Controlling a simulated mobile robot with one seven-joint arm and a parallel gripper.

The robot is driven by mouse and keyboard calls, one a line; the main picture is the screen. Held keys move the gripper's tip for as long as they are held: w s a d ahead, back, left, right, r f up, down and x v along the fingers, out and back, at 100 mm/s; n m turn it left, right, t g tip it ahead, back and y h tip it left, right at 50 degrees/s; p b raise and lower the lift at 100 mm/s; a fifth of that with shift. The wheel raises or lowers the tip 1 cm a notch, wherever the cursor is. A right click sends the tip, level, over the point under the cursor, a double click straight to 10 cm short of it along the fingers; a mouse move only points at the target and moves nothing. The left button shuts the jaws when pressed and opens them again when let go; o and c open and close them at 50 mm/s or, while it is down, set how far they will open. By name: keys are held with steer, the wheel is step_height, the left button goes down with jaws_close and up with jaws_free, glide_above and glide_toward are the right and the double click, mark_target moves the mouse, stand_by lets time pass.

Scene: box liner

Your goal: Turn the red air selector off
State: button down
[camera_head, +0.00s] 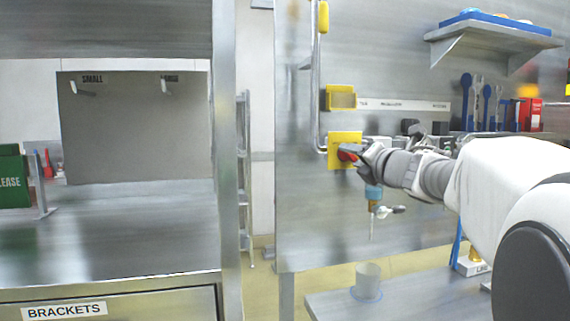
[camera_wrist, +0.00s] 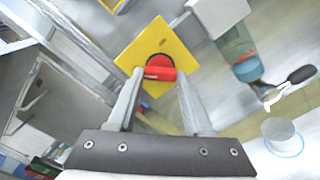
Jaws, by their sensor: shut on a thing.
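The red air selector (camera_wrist: 160,68) is a red knob with a handle bar on a yellow square plate (camera_wrist: 183,48). The plate also shows in the head view (camera_head: 345,138), fixed to the upright metal panel, with the red knob (camera_head: 346,155) partly hidden by my gripper. My gripper (camera_wrist: 158,82) is at the knob, with one finger on each side of the red handle, shut on it. In the wrist view the handle bar lies nearly level across the picture, between the fingertips. The plate looks tilted in that view.
A clear-bowled filter (camera_head: 373,192) with a small valve lever (camera_wrist: 298,76) hangs close below and right of the knob. A metal pipe (camera_head: 315,90) runs down to the plate. A cup (camera_head: 367,280) stands on the lower bench. A shelf (camera_head: 490,40) juts out at upper right.

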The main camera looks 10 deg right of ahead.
steer(key=shift+n, duration=0.3)
stand_by(0.4)
steer(key=shift+c, duration=1.5)
jaws_free()
steer(key=shift+s, duration=0.1)
